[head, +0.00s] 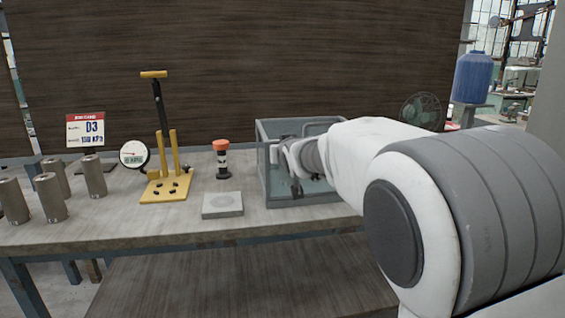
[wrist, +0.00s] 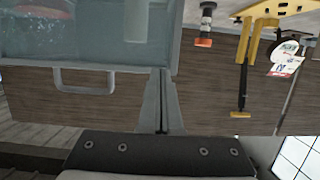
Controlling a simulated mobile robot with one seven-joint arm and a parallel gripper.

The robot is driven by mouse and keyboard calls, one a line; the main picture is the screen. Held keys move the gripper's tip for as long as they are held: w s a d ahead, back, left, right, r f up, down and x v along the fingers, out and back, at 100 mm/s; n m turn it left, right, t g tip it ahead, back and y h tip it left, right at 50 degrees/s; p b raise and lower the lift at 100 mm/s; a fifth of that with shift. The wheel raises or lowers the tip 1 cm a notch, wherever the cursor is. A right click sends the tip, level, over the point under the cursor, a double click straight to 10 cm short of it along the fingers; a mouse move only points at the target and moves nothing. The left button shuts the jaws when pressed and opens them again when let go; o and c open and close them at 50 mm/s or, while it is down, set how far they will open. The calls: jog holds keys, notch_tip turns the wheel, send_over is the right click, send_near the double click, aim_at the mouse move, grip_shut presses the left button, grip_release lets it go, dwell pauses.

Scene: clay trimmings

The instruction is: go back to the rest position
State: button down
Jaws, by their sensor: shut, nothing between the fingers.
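My white and grey arm reaches in from the right of the head view. My gripper (head: 296,187) is in front of or over the clear-walled tank (head: 268,193); I cannot tell which from the head view. In the wrist view the two fingers of my gripper (wrist: 163,73) lie together with nothing between them. That view is upside down, and the tank (wrist: 60,50) with its looped handle fills its upper left. My forearm hides the right part of the tank in the head view.
On the workbench (head: 110,231), left of the tank, are a grey block (head: 222,206), a black and orange cylinder (head: 222,160), a yellow stand (head: 166,185), a dial gauge (head: 133,154), a D3 sign (head: 86,130) and several metal cylinders (head: 52,200). A dark wooden panel (head: 230,60) stands behind.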

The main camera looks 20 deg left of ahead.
jog(key=s+d+f+m+g+h, duration=0.1)
jog(key=s+d+m+g+h, duration=0.1)
jog(key=s+d, duration=0.7)
jog(key=s+d+f+m+g+h, duration=0.15)
jog(key=s+d, duration=0.45)
jog(key=d, duration=0.8)
jog(key=s+d+f+m+g+h, duration=0.15)
jog(key=s+d, duration=0.25)
jog(key=s, duration=0.4)
jog(key=s+d+f+g, duration=0.1)
jog(key=s+d+f, duration=0.2)
jog(key=s, duration=0.6)
jog(key=s+d+f+g+h, duration=0.1)
jog(key=s+d+f+g, duration=0.2)
jog(key=s, duration=0.5)
notch_tip(320, 180, up, 21)
jog(key=d+t+p, duration=0.1)
jog(key=p, duration=2)
